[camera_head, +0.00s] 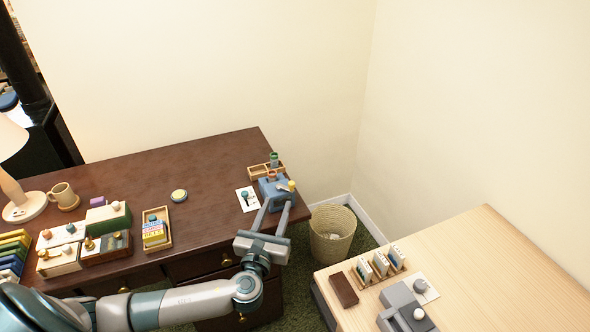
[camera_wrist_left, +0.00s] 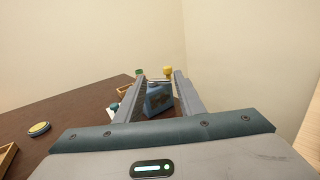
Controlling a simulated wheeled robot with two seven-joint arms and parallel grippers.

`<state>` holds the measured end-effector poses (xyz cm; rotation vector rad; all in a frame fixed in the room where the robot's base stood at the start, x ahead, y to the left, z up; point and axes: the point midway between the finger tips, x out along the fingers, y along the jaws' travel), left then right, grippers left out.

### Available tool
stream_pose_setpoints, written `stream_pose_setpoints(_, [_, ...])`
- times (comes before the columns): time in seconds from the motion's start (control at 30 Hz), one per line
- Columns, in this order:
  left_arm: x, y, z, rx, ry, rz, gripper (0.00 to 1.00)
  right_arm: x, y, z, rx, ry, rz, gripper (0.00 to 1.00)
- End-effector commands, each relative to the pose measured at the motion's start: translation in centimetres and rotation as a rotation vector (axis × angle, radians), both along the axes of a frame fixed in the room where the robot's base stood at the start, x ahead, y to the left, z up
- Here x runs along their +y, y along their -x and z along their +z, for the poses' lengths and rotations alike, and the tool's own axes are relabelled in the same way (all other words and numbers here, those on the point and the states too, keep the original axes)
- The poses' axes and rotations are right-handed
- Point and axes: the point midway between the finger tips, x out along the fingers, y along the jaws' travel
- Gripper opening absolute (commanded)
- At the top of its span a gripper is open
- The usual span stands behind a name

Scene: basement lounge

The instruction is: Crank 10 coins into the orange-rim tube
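A blue crank device (camera_head: 275,192) stands near the right end of the dark desk, with a yellow knob (camera_head: 292,185) on its right side. An orange-rimmed tube (camera_head: 271,175) is at its back. My left gripper (camera_head: 277,202) is open, its two fingers reaching toward the device from the front. In the left wrist view the blue device (camera_wrist_left: 158,98) shows between the spread fingers, and the yellow knob (camera_wrist_left: 168,71) is near the right fingertip. I cannot tell whether a finger touches the knob. Coins are not clearly visible. My right gripper is not in view.
A wooden tray (camera_head: 258,171) with a green-topped tube (camera_head: 274,159) stands behind the device. A white card (camera_head: 247,199) lies left of it. A wastebasket (camera_head: 332,232) is right of the desk. A yellow round item (camera_head: 179,196) lies mid-desk, with clear surface around it.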

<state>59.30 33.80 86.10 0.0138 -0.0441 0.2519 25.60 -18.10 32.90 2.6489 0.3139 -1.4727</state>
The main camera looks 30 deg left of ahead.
Motion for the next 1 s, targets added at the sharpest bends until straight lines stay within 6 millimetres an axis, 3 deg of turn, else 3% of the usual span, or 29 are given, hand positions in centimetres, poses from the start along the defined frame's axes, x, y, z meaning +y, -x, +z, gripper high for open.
stream_pose_setpoints(0.13, [-1.0,1.6,-0.8,0.042,0.017,-0.06,0.35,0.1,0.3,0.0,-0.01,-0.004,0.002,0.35])
stream_pose_setpoints(0.57, [-1.1,1.4,-0.8,0.042,0.018,-0.062,0.35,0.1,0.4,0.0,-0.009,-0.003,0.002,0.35])
stream_pose_setpoints(0.77, [-0.8,0.1,-0.7,0.041,0.017,-0.062,0.35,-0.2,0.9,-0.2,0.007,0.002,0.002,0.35])
stream_pose_setpoints(1.0, [-0.2,-3.3,-0.6,0.04,0.017,-0.06,0.35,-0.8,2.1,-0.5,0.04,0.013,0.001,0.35])
